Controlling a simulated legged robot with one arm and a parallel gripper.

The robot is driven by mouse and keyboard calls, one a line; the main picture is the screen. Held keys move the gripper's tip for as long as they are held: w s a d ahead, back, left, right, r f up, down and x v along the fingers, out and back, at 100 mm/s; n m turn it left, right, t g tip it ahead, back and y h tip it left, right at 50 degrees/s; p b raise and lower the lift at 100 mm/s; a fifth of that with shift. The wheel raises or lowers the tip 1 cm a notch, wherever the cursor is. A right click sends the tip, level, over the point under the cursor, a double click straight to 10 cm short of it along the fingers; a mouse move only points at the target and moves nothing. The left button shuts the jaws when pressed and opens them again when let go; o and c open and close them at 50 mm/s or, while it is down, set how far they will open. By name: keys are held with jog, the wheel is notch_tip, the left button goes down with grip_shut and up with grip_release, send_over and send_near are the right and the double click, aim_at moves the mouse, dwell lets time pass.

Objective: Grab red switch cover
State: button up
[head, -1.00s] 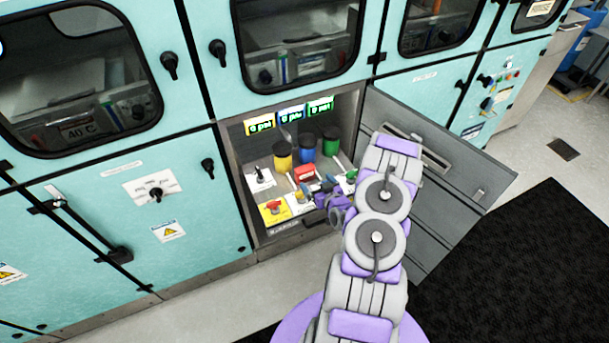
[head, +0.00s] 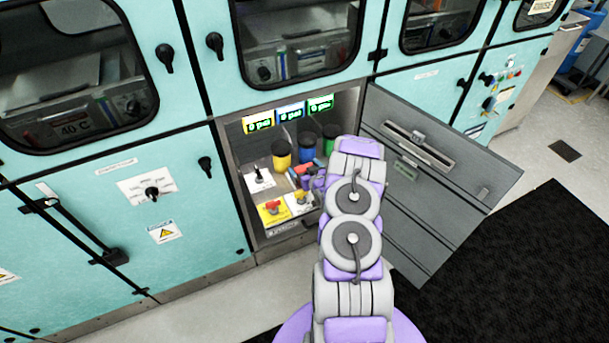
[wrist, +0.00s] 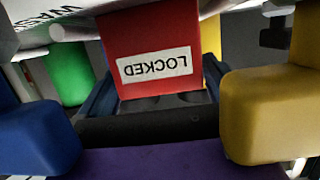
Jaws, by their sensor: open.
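The red switch cover (wrist: 150,30) fills the upper middle of the wrist view, its white "LOCKED" label upside down. In the head view the red cover (head: 304,168) shows partly, inside the open bay in front of the canisters. My gripper (wrist: 150,118) is open, with a blue finger at the left and a yellow finger at the right of the wrist view. The cover stands between and beyond the fingers, with gaps at both sides. I see no finger touching it. In the head view my gripper is partly hidden by my arm.
A yellow canister (head: 282,154) and a blue canister (head: 306,147) stand behind the cover. A red handle (head: 272,207) and a yellow handle (head: 300,196) sit at the bay's front. The opened door (head: 440,170) stands right of my arm.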

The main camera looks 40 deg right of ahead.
jog(key=c, duration=0.8)
jog(key=shift+r, duration=0.15)
jog(key=shift+c, duration=0.2)
